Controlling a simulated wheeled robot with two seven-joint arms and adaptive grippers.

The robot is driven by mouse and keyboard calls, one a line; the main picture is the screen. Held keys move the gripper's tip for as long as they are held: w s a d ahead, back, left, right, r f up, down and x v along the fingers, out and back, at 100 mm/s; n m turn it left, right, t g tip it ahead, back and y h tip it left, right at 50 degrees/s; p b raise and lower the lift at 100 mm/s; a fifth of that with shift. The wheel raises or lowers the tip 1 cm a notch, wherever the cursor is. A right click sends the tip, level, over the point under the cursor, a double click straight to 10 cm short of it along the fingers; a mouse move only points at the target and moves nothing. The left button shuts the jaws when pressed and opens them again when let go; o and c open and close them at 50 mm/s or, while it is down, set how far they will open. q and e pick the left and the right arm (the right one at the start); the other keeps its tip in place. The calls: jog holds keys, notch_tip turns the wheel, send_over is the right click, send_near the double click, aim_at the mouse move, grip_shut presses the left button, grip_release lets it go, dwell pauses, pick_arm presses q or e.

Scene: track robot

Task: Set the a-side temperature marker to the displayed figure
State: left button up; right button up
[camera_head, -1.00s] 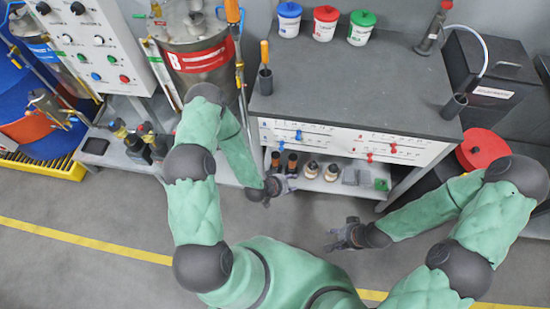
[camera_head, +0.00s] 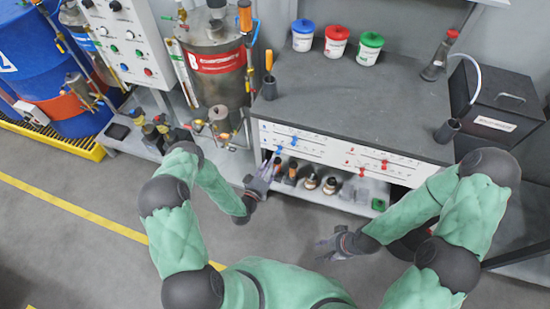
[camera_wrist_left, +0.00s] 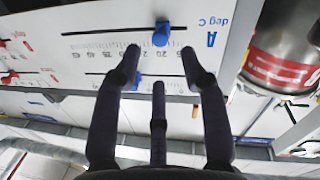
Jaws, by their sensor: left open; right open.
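The bench's white front panel (camera_head: 325,155) carries printed scales with two blue markers on its left half and two red markers on its right half. One blue marker (camera_head: 293,140) is on the upper slot; it also shows in the left wrist view (camera_wrist_left: 161,34), near the blue "A" and "deg C". The other blue marker (camera_head: 279,150) is partly hidden by a finger in the left wrist view (camera_wrist_left: 135,83). My left gripper (camera_head: 270,164) is open before the panel's left part; its fingers (camera_wrist_left: 160,68) look empty. My right gripper (camera_head: 325,244) is open and empty over the floor. No displayed figure is readable.
Below the panel, a shelf holds dark-handled tools, small pots and a green block (camera_head: 379,204). Red markers (camera_head: 384,164) sit on the panel's right side. A steel tank (camera_head: 215,75) with pipes stands left of the bench. The floor (camera_head: 100,250) at left is clear.

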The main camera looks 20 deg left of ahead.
aim_at(278, 153)
pick_arm(q)
jog(key=shift+w+d+b, duration=0.2)
jog(key=shift+w+d, duration=0.05)
jog(key=shift+w, duration=1.1)
jog(key=shift+w+d+b, duration=0.2)
jog(key=shift+w+d, duration=0.05)
jog(key=shift+w, duration=1.05)
jog(key=shift+c, duration=0.3)
grip_shut()
